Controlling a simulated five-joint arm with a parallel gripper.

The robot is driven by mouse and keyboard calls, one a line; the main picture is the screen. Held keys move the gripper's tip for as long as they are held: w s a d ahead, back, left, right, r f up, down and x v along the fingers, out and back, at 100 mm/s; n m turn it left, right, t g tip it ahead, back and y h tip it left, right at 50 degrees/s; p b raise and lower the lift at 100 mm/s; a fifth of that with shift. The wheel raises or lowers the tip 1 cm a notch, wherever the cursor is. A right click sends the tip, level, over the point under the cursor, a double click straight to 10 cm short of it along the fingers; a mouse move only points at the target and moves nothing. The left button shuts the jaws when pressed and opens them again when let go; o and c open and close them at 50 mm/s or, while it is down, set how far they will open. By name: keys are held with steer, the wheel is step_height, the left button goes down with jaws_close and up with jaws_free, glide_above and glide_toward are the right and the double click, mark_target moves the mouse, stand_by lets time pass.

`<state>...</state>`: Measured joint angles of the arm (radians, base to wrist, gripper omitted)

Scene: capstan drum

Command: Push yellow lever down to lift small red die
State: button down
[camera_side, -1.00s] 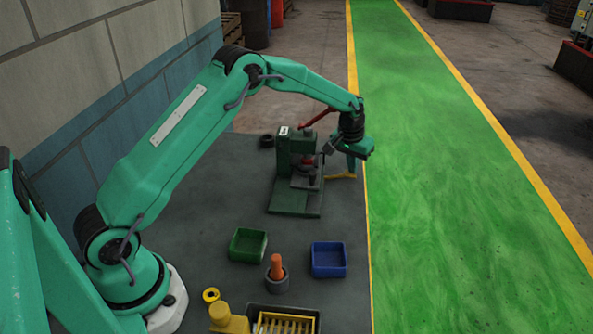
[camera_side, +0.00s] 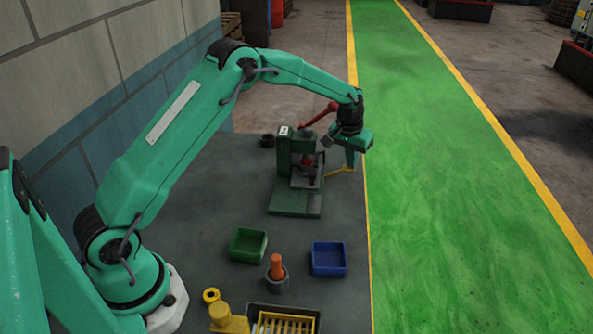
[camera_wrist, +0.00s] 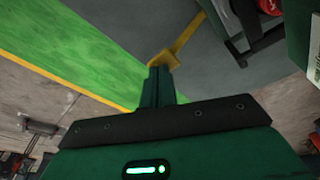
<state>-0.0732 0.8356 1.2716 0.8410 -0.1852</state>
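The yellow lever (camera_side: 341,170) sticks out to the right of the green press-like device and slopes up to its outer end. In the wrist view the yellow lever (camera_wrist: 168,60) shows at the tip of my fingers. The small red die (camera_side: 308,160) sits inside the device, above a grey block; a red part (camera_wrist: 270,6) shows at the wrist view's top edge. My gripper (camera_side: 351,163) points down over the lever's outer end, its fingers (camera_wrist: 159,76) looking closed together with nothing between them. Whether they touch the lever is unclear.
The green device (camera_side: 298,197) has a red handle (camera_side: 318,115) rising toward my wrist. A green bin (camera_side: 248,245), blue bin (camera_side: 328,259) and orange peg in a grey cup (camera_side: 277,273) stand in front. A green floor lane (camera_side: 450,200) lies to the right.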

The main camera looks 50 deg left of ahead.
step_height(320, 180, up, 8)
steer(key=s+a, duration=0.1)
stand_by(0.9)
steer(key=s+d+r+m+t, duration=0.1)
steer(key=s+d+r+t, duration=0.15)
steer(key=s+r, duration=1.3)
steer(key=s+d+f+m, duration=0.1)
steer(key=s, duration=1)
steer(key=s+d+f+m, duration=0.1)
steer(key=s+d+f, duration=0.1)
steer(key=s, duration=0.9)
steer(key=shift+s+f+t, duration=0.3)
steer(key=shift+s+t, duration=0.05)
steer(key=shift+t, duration=0.1)
